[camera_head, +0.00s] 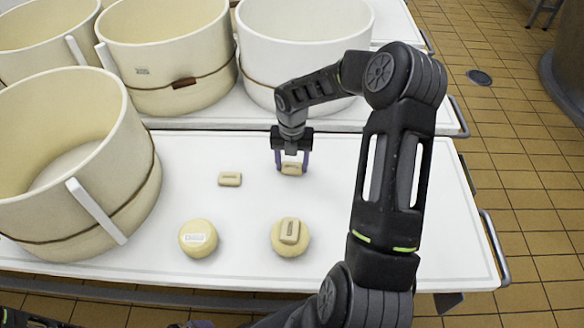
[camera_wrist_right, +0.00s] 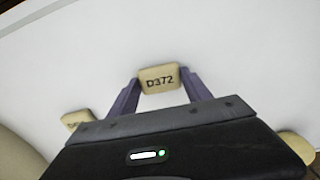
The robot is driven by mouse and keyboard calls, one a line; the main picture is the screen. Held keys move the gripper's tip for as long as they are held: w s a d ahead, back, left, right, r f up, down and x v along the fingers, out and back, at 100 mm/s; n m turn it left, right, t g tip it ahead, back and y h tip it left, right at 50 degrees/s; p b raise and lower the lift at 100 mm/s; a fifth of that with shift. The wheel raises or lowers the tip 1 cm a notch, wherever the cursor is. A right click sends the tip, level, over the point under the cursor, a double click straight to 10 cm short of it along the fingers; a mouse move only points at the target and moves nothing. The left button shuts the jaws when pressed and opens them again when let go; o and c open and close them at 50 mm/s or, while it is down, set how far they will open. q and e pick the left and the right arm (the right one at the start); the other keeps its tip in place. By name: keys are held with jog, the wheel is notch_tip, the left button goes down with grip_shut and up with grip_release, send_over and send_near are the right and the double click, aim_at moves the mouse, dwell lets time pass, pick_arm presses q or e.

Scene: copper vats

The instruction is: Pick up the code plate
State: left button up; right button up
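A small cream code plate marked "D372" (camera_wrist_right: 160,79) lies between the fingertips of my right gripper (camera_wrist_right: 160,84). In the head view the plate (camera_head: 292,168) is at the white table top, with purple fingers of the right gripper (camera_head: 292,162) at its left and right ends. No clear gap shows between fingers and plate, and I cannot tell whether they grip it. A second cream plate (camera_head: 230,179) lies flat to the left. A third plate (camera_head: 290,231) lies on a round yellow cheese-like disc (camera_head: 281,246). My left gripper is not in view.
A round disc (camera_head: 193,246) with a white label stands front left on the white table (camera_head: 340,255). A large cream tub (camera_head: 140,205) fills the table's left end. More tubs (camera_head: 265,75) stand on a table behind.

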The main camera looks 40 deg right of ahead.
aim_at(291, 167)
jog(key=c, duration=0.8)
jog(key=shift+c, duration=0.2)
jog(key=shift+r, duration=0.15)
notch_tip(291, 167, up, 10)
jog(key=p, duration=0.1)
jog(key=shift+p, duration=0.35)
jog(key=shift+a, duration=0.1)
